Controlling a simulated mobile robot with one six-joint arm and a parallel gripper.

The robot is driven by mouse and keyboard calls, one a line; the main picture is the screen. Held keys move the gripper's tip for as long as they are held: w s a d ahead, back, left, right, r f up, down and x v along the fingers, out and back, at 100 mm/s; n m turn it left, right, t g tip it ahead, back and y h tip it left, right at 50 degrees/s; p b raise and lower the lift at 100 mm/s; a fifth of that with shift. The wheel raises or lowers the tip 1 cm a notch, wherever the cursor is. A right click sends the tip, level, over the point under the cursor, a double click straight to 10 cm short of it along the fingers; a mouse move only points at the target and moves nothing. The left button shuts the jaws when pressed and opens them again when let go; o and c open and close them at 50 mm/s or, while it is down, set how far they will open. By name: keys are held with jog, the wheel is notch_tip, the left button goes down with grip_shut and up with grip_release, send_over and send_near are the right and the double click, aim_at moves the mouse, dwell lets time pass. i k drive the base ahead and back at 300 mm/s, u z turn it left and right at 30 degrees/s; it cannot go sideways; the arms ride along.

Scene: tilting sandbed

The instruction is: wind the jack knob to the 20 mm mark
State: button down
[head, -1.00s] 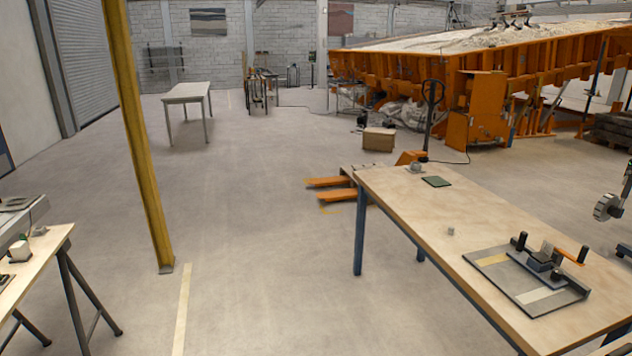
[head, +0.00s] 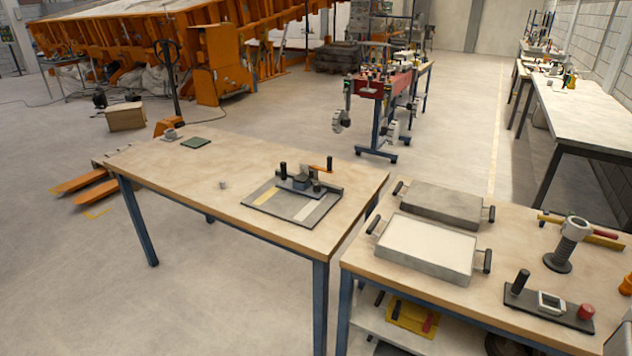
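No jack is plain to me from this distance. A dark grey upright stand (head: 566,246) with a round base and a wide ring-like top is on the near right bench; it may be the jack. Another candidate is a fixture (head: 303,183) with black posts and an orange handle, on a grey plate (head: 262,209) on the middle table. No 20 mm mark or scale can be read. My gripper is not in view.
The middle table (head: 160,190) and the right bench (head: 387,262) stand close together. The bench holds two shallow grey trays (head: 425,250) and a dark plate with a small display (head: 550,302). Open floor (head: 190,300) lies at the left. A pallet truck (head: 90,185) stands behind.

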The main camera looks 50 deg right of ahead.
aim_at(317, 186)
jog(key=u, duration=1.25)
jog(key=k, duration=0.1)
jog(key=z, duration=2.8)
jog(key=k, duration=0.9)
jog(key=u, duration=0.15)
jog(key=i, duration=0.85)
